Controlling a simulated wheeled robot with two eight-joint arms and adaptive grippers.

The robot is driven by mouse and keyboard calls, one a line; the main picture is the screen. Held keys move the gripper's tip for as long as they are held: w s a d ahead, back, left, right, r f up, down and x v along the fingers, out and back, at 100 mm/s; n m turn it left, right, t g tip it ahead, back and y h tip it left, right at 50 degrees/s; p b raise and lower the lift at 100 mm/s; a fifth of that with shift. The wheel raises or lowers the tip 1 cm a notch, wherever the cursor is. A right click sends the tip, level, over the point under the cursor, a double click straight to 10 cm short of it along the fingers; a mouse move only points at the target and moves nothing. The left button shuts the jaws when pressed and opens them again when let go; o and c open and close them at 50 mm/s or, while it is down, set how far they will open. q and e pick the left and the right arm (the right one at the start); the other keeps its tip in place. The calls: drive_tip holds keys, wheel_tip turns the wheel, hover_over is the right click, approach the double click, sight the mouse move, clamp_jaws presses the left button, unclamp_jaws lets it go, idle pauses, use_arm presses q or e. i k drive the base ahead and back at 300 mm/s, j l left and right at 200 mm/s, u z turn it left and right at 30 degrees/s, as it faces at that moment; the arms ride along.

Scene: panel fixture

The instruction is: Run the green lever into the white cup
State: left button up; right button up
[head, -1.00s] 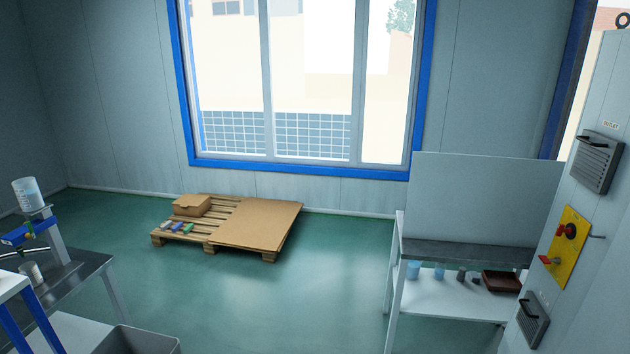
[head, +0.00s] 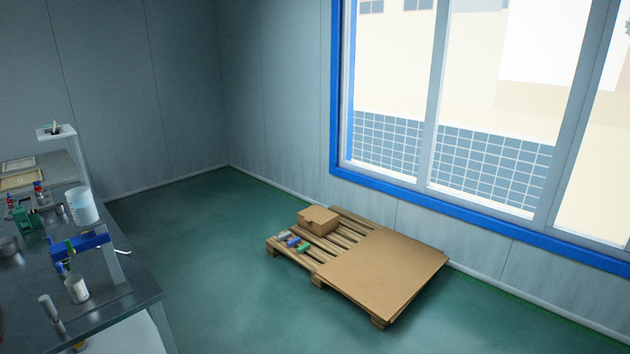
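A blue fixture (head: 88,243) stands on the dark bench at the left. A small green part (head: 70,246) shows at its left side; it may be the green lever, but it is too small to make out its shape. A white cup (head: 77,291) stands on the bench below the blue fixture, apart from the green part. A larger whitish beaker-like vessel (head: 82,207) is just above and behind the blue fixture. Neither of my grippers is in view.
The dark bench (head: 120,303) holds several small items, including a green object (head: 22,219) and a grey-handled item (head: 48,307). A pallet (head: 340,227) with cardboard lies on the green floor. Open floor (head: 215,270) separates bench and pallet.

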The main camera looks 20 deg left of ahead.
sight(69, 246)
drive_tip(key=i+j+u, duration=0.2)
drive_tip(key=i+u, duration=0.25)
drive_tip(key=i+j+u, duration=0.1)
drive_tip(key=i+u, duration=0.35)
drive_tip(key=i+l+u, duration=0.1)
drive_tip(key=i+u, duration=0.35)
drive_tip(key=i+l+u, duration=0.2)
drive_tip(key=i+u, duration=0.45)
drive_tip(key=u, duration=0.25)
drive_tip(key=i+u, duration=0.2)
drive_tip(key=u, duration=0.2)
drive_tip(key=i+l+u, duration=0.1)
drive_tip(key=u, duration=0.35)
drive_tip(key=k+j+z, duration=0.2)
drive_tip(key=j, duration=0.15)
drive_tip(key=k+j+z, duration=0.2)
drive_tip(key=i+j, duration=0.05)
drive_tip(key=j, duration=0.05)
